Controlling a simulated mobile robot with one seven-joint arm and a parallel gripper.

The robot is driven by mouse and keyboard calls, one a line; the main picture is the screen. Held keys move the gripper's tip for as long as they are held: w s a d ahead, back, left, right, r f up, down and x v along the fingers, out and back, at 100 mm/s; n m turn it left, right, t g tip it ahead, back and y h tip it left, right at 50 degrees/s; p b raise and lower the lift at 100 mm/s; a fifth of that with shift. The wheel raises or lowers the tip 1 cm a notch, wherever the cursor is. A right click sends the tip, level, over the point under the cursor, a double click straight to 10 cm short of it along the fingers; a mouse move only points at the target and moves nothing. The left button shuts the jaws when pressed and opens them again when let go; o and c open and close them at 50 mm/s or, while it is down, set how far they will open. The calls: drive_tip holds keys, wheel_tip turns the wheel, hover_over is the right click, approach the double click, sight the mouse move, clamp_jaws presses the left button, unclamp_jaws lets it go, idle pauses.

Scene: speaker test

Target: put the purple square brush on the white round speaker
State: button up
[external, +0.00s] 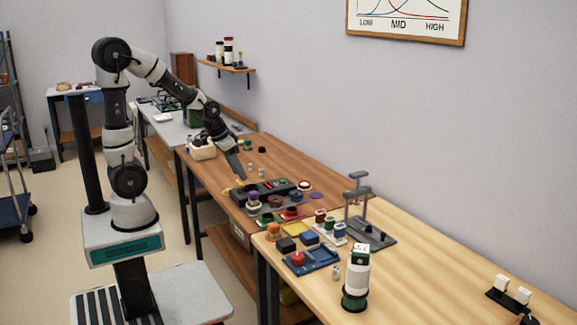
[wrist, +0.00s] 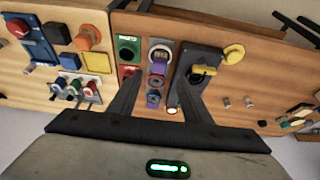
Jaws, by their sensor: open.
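A purple-topped piece (external: 253,197) stands at the near edge of the brown table; it looks like the purple square brush, though its shape is too small to be sure. In the wrist view, purple (wrist: 158,67) shows beside a pale round part, ahead of my fingers. A small white round piece with a darker middle (external: 304,185) lies toward the wall side; I cannot tell whether it is the speaker. My gripper (external: 241,178) is open and empty above the table, just behind the purple-topped piece. In the wrist view its fingers (wrist: 160,100) are spread apart.
Red and green blocks (external: 270,217), a blue tray (external: 312,260) and a grey stand (external: 370,228) crowd the table join. The light table's right side has free room.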

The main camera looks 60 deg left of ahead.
drive_tip(key=s+d+r, duration=0.2)
drive_tip(key=s+r, duration=0.4)
drive_tip(key=s+d+r+t, duration=0.1)
drive_tip(key=s+d+r, duration=0.1)
drive_tip(key=s+r, duration=0.3)
drive_tip(key=shift+s+d+r, duration=0.25)
drive_tip(key=shift+s+r, duration=0.1)
drive_tip(key=shift+s, duration=0.8)
wheel_tip(320, 180, up, 16)
drive_tip(key=p, duration=1.6)
drive_tip(key=shift+r, duration=0.2)
